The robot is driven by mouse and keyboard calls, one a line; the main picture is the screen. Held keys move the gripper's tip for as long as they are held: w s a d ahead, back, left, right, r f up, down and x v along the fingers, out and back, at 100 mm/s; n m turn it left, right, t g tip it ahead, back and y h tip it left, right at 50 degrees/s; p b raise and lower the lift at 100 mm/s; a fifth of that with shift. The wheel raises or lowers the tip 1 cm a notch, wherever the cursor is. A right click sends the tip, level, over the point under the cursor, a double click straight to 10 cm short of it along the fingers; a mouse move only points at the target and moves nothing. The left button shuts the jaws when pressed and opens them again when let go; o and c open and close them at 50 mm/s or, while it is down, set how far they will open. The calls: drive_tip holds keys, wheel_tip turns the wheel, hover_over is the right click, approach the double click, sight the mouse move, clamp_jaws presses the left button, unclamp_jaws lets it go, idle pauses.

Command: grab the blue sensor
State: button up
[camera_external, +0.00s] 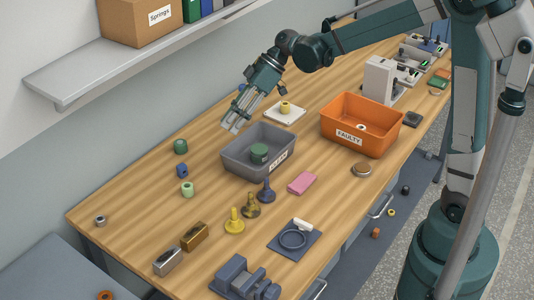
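A small blue block-like piece (182,171) stands on the left part of the table, between a dark green spool and a light green one. Another blue item (241,87) shows partly behind my wrist near the wall. Which of them is the sensor I cannot tell for certain. My gripper (232,127) hangs above the table, just behind and left of the grey bin, pointing down and left. Its fingers look apart with nothing between them. It is to the right of the small blue piece and apart from it.
A grey bin (231,158) holds a green spool (259,153). An orange bin (351,138) labelled FAULTY stands to its right. Yellow, brass and dark blue pegs (265,191) stand in front of the grey bin. A wall shelf (130,70) overhangs at upper left.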

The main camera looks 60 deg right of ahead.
drive_tip(key=w+a+f+n+y+b, duration=0.1)
drive_tip(key=w+f+n+y+b, duration=0.2)
drive_tip(key=w+f, duration=0.55)
drive_tip(key=n+g+y+b, duration=0.2)
drive_tip(key=n, duration=0.2)
approach(184, 164)
drive_tip(key=a, duration=0.3)
drive_tip(key=shift+a+f, duration=0.1)
drive_tip(key=shift+w+f, duration=0.25)
drive_tip(key=shift+f, duration=0.35)
drive_tip(key=shift+x, duration=1.3)
drive_tip(key=shift+a, duration=0.1)
drive_tip(key=b+x, duration=0.1)
drive_tip(key=x, duration=0.2)
drive_tip(key=shift+f, duration=0.2)
drive_tip(key=shift+b+x, duration=0.4)
drive_tip(key=shift+x, duration=0.6)
drive_tip(key=shift+r, duration=0.1)
